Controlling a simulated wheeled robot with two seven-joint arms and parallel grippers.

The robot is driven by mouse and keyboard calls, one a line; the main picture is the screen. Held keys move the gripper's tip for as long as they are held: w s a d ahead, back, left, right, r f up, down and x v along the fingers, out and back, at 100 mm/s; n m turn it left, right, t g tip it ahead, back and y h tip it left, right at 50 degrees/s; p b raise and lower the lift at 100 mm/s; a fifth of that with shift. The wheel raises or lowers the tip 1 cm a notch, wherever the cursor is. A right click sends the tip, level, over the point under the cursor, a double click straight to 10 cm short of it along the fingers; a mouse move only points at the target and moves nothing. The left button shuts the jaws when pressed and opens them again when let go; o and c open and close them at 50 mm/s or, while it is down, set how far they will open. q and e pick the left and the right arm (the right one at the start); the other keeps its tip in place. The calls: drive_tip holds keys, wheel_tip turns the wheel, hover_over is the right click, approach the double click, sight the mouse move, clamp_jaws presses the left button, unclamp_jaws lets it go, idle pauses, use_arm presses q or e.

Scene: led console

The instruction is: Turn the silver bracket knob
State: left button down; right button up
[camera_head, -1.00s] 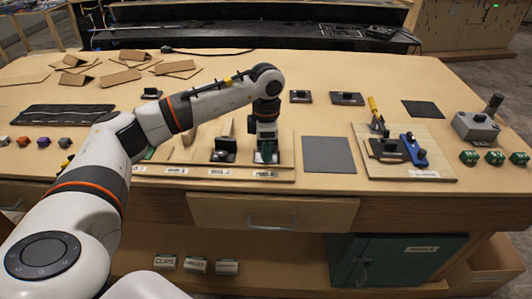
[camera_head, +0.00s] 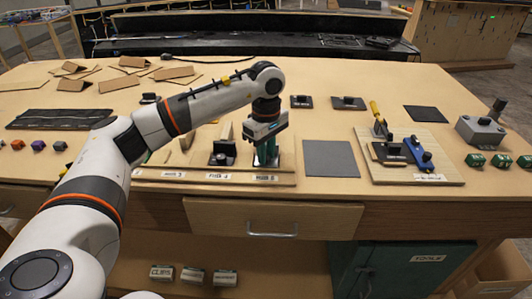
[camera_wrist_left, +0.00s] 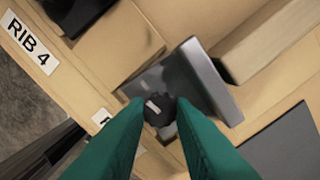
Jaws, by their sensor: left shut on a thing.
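My left gripper (camera_head: 267,160) points straight down over the board at the table's front edge, above the rightmost labelled slot. In the left wrist view its two green fingers (camera_wrist_left: 160,118) are shut on a small dark round knob (camera_wrist_left: 159,108) with a pale mark on top. The knob sits at the silver-grey bracket (camera_wrist_left: 205,78), which lies against the wooden board. The fingers hide the knob's sides, and in the head view the gripper hides most of the bracket. My right gripper is not in view.
A dark bracket (camera_head: 222,152) stands just left of the gripper, behind the "RIB 4" label (camera_wrist_left: 28,40). A flat grey pad (camera_head: 330,158) lies to the right. A board with a blue part (camera_head: 419,153) is farther right. Cardboard pieces lie at the back left.

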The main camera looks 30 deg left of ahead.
use_arm(q)
drive_tip(key=shift+w+r+m, duration=0.15)
drive_tip(key=shift+r+m, duration=0.15)
drive_tip(key=shift+m, duration=0.2)
idle(0.6)
drive_tip(key=c, duration=1.3)
unclamp_jaws()
drive_tip(key=shift+o, duration=0.5)
drive_tip(key=shift+f, duration=0.1)
wheel_tip(320, 180, up, 12)
drive_tip(key=shift+b, duration=0.35)
